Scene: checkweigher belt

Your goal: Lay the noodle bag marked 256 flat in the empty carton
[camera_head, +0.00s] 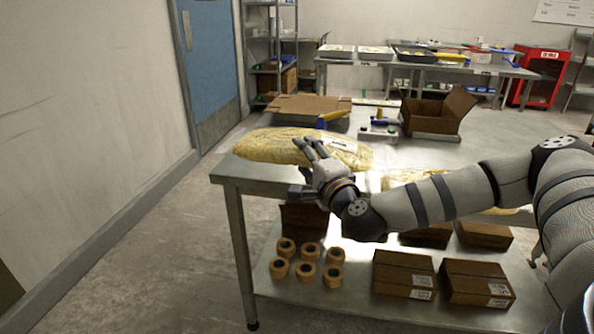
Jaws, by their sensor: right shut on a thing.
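A yellow noodle bag (262,146) lies at the left end of the steel table, with a white label on its right part; the number is too small to read. My right gripper (310,150) is at the near side of this bag, shut on its edge. A second yellow bag (402,176) lies farther right on the table, partly hidden behind my right arm. An open brown carton (436,124) with raised flaps stands at the back right of the table; its floor is not clearly visible. My left gripper is out of view.
Flat cardboard (308,104), a yellow-handled tool (333,116) and a small device with knobs (378,133) lie behind the bag. Tape rolls (306,262) and closed boxes (403,273) fill the lower shelf. The table right of the carton is clear.

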